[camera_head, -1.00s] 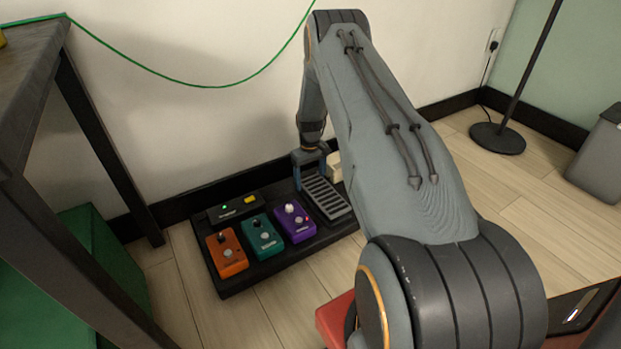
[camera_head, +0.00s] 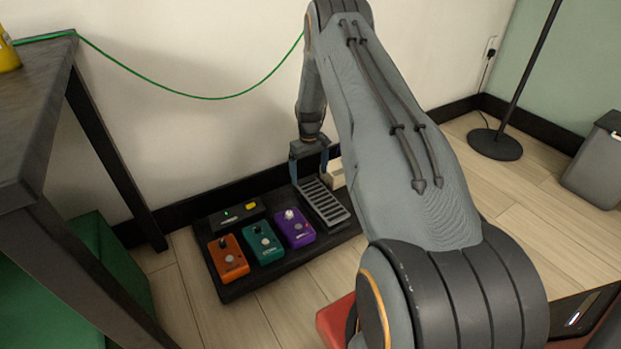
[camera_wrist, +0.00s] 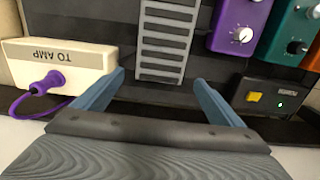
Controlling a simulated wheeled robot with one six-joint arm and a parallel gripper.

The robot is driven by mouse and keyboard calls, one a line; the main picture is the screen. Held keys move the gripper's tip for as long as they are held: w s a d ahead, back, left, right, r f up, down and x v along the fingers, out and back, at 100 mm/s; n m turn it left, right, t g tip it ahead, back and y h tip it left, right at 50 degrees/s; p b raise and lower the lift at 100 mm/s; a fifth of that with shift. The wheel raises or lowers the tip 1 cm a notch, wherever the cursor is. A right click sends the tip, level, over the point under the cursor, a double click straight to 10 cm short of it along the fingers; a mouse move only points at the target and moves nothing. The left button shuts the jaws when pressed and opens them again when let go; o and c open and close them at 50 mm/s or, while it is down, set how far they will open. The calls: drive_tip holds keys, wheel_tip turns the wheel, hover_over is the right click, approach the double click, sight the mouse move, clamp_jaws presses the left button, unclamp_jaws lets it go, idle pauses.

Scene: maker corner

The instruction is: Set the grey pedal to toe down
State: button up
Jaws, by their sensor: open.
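The grey pedal (camera_head: 326,204) is a ribbed treadle at the right end of the black pedalboard (camera_head: 240,291). In the wrist view its ribbed plate (camera_wrist: 166,40) lies straight ahead, between and beyond the fingertips. My gripper (camera_head: 309,178) is above the pedal's wall-side end, with its fingers apart and nothing between them. In the wrist view my gripper (camera_wrist: 160,80) shows two blue fingers spread wider than the pedal. I cannot tell whether the fingertips touch the pedal. Its exact tilt is hard to judge.
Orange (camera_head: 228,257), teal (camera_head: 262,244) and purple (camera_head: 295,228) pedals stand left of the grey one. A black box with a yellow button (camera_head: 232,216) sits behind them. A cream box marked TO AMP (camera_wrist: 55,65) with a purple cable is close beside my gripper. A dark table (camera_head: 50,115) stands left.

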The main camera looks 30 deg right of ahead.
drive_tip(key=shift+r, duration=0.45)
drive_tip(key=shift+c, duration=0.2)
